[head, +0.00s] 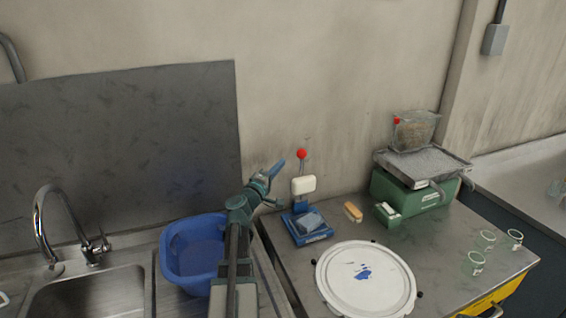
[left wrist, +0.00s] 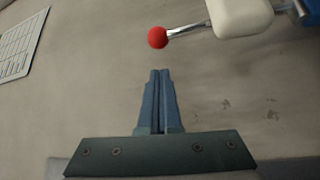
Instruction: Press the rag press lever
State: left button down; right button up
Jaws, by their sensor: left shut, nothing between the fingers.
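The rag press (head: 307,227) stands on the steel bench, with a blue base and a white block (head: 303,186) above it. Its lever ends in a red ball (head: 302,154) and points up. A blue-grey rag (head: 310,221) lies on the base. My left gripper (head: 280,165) is shut and empty, just left of the red ball and apart from it. In the left wrist view the closed fingers (left wrist: 159,74) point toward the red ball (left wrist: 158,37), with a gap between. The white block (left wrist: 242,15) shows at the top right there. My right gripper is not in view.
A blue basin (head: 193,250) and a sink (head: 88,296) are at the left. A white round lid (head: 366,281) lies in front of the press. A brush (head: 353,212), a green scale (head: 414,193) and several glass rings (head: 486,239) are to the right.

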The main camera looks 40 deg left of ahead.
pick_arm(q)
jog(key=p+x, duration=0.1)
jog(key=x, duration=0.7)
jog(key=shift+w, duration=0.15)
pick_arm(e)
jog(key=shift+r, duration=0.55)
pick_arm(q)
jog(key=shift+d, duration=0.1)
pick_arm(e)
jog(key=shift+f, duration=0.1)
